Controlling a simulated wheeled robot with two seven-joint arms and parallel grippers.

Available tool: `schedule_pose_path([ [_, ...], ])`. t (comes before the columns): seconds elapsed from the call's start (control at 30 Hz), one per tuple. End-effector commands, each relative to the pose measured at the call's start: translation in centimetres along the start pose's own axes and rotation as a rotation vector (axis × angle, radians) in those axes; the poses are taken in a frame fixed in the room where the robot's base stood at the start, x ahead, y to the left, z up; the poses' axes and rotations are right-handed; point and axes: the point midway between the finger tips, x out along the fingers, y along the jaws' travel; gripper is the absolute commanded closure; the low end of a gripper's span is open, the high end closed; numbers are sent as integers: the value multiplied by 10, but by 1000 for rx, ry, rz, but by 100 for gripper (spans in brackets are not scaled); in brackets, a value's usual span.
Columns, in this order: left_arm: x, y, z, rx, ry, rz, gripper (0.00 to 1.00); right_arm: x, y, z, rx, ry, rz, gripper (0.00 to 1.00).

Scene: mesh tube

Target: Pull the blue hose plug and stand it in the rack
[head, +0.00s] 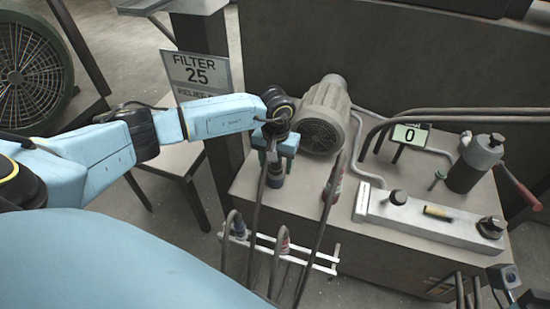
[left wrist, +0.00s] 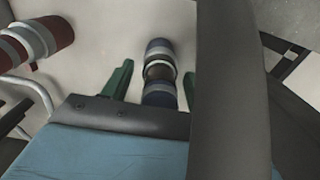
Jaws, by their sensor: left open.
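In the left wrist view the blue-banded plug (left wrist: 160,75) lies between my two green fingers. My left gripper (head: 275,150) is open around it, with gaps on both sides. The dark hose (left wrist: 230,90) crosses that view in front of the right finger and hides part of it. The white rack (head: 290,258) is below the plug, with a plug with a red band (head: 283,243) and a greyish one (head: 237,226) standing in it.
A red-banded plug (head: 332,185) with its hose is right of the blue one; it also shows in the wrist view (left wrist: 40,45). A motor (head: 325,115), a display reading 0 (head: 409,134) and a metal manifold (head: 430,215) are on the bench. Hoses hang close around the rack.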

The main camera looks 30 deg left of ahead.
Motion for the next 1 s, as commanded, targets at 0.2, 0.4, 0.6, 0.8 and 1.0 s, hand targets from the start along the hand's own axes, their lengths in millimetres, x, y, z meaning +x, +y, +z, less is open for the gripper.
schedule_pose_path([
  [0.2,0,0,0,0,1,-1,42,0,0,0,0,0,0,45],
  [0.4,0,0,0,0,0,0,48,0,0,0,0,-1,0,45],
  [0.6,0,0,0,0,0,0,75,0,0,0,0,-1,0,45],
  [0.8,0,0,0,0,0,0,100,0,0,0,0,-1,0,45],
  [1.0,-3,0,0,0,1,1,100,1,0,0,-1,-1,-1,45],
])
